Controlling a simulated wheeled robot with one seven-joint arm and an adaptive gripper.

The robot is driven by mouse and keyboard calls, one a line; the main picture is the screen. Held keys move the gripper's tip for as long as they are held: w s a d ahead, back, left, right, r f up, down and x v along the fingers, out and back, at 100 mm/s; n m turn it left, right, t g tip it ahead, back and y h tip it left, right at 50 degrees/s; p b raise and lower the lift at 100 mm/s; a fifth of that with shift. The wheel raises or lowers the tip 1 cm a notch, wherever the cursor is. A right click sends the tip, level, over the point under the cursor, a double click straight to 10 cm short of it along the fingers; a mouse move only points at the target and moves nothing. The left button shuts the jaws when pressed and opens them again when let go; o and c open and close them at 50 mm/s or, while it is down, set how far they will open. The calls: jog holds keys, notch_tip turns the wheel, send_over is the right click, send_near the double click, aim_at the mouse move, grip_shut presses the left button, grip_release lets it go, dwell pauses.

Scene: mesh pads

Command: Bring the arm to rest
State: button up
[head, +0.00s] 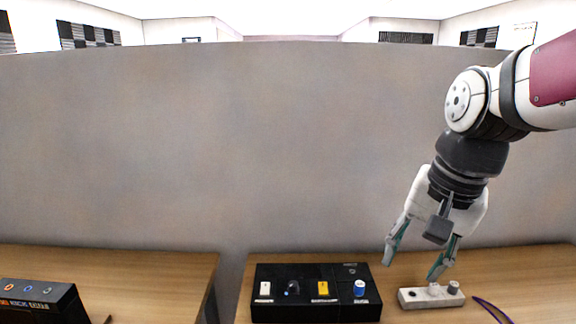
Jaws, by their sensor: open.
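My gripper (412,263) hangs at the end of my arm on the right of the head view, pointing down. Its two greenish fingers are spread apart, and nothing shows between them. It is above and partly in front of the right table (520,268). The right fingertip shows just above a small pale block (431,298) with knobs on top; I cannot tell whether they touch. My arm comes in from the upper right and bends down at a white and black joint.
A black box (316,307) with several coloured parts on top stands left of the pale block. A purple curved thing (491,309) lies at the right. Another black box (40,300) is on the left table (140,275). A gap separates the tables, and a grey wall (230,150) stands behind.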

jog(key=s+f+n+t, duration=0.1)
jog(key=s+n, duration=0.6)
jog(key=s, duration=0.6)
jog(key=shift+s+d+f+t+h, duration=0.15)
jog(key=shift+s+f+t+h, duration=0.15)
jog(key=shift+s+t+h, duration=0.1)
